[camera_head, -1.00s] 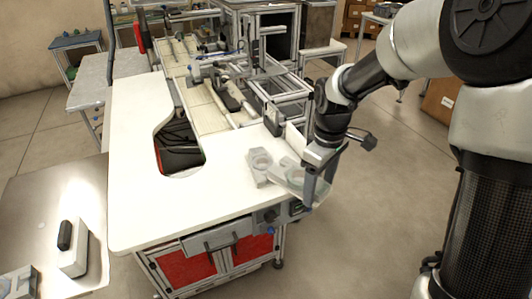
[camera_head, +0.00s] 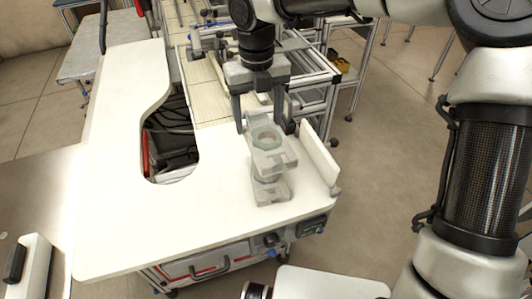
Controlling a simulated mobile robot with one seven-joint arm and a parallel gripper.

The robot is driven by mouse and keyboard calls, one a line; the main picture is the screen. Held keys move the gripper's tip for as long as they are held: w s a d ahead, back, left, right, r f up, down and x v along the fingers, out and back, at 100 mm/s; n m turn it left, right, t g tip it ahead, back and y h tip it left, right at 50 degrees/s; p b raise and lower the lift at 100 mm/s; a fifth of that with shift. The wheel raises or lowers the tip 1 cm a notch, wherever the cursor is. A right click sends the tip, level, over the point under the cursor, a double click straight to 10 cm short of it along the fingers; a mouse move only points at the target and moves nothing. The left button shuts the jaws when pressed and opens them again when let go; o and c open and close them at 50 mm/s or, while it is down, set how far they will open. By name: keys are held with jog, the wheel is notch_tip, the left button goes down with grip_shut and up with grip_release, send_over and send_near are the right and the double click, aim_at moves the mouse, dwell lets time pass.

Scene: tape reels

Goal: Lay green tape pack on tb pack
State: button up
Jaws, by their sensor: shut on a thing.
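The green tape pack (camera_head: 280,160) is a pale, see-through tray with a greenish ring in it. My gripper (camera_head: 265,128) points down, with one finger on each side of this pack, and is shut on it. A second clear grey pack, seemingly the tb pack (camera_head: 272,192), lies on the white table near its front right part. The green pack covers the far part of this lower pack in the picture. I cannot tell whether the two packs touch.
The white table (camera_head: 215,215) is clear left of the packs. A low upright white panel (camera_head: 320,152) stands close on their right, at the table edge. A cutout (camera_head: 168,140) with dark contents is at left. Metal frames and a conveyor lie behind.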

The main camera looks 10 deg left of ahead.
aim_at(259, 132)
jog(key=f, duration=0.4)
jog(key=shift+s+f, duration=0.1)
jog(key=shift+s, duration=0.1)
notch_tip(259, 132, down, 5)
jog(key=shift+w+b, duration=0.1)
jog(key=shift+b, duration=0.35)
jog(key=o, duration=1.2)
jog(key=shift+f, duration=0.1)
notch_tip(259, 132, up, 12)
jog(key=shift+r+p, duration=0.15)
jog(key=shift+p, duration=0.55)
jog(key=shift+d, duration=0.1)
